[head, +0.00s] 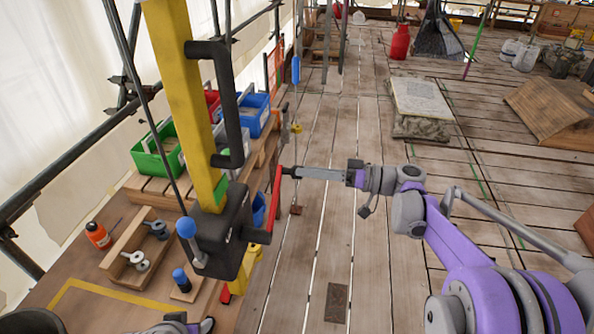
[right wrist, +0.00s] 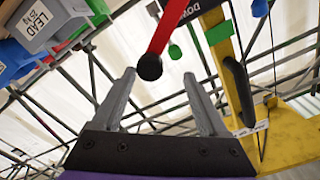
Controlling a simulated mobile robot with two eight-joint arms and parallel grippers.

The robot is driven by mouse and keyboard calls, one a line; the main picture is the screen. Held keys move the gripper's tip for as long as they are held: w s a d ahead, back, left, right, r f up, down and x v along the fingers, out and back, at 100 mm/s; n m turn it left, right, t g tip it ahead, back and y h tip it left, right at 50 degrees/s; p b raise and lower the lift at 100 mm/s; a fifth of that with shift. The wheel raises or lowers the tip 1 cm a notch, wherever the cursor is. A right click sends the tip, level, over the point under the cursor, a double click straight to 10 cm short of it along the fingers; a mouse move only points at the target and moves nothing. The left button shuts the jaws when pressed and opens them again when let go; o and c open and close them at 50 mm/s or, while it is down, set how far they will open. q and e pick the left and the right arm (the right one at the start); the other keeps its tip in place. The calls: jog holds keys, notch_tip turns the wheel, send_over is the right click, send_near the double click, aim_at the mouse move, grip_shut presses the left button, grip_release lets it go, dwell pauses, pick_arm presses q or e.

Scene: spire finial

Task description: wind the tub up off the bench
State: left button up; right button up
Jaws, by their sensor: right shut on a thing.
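A black winch box (head: 226,232) sits on a yellow post (head: 183,95) at the bench's right side. Its red crank arm (head: 276,205) stands out on the right, nearly upright in the head view. My right gripper (head: 287,172) is shut on the crank's handle at the arm's upper end. In the right wrist view the red crank arm (right wrist: 172,27) ends in a black knob (right wrist: 149,67) by the fingers. A dark round rim (head: 35,321) shows at the bottom left; I cannot tell whether it is the tub. Part of my left arm shows at the bottom edge, its jaws unclear.
A black handle (head: 228,105) juts from the post.

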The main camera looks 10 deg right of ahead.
jog(key=v, duration=0.7)
jog(key=shift+s+b, duration=0.15)
jog(key=shift+b, duration=0.2)
jog(key=shift+d, duration=0.1)
jog(key=s+a+f+m+g+h, duration=0.1)
jog(key=s+a+f+m+h, duration=0.5)
jog(key=s+f+h, duration=0.45)
jog(key=s+d+f+h, duration=0.3)
jog(key=s+f, duration=0.1)
jog(key=s, duration=0.2)
jog(key=s+d+f+m+t+h, duration=0.1)
jog(key=s+d+f+h, duration=0.2)
jog(key=s, duration=0.3)
jog(key=shift+s+f+h, duration=0.35)
jog(key=shift+s+f, duration=0.05)
jog(key=shift+f, duration=0.5)
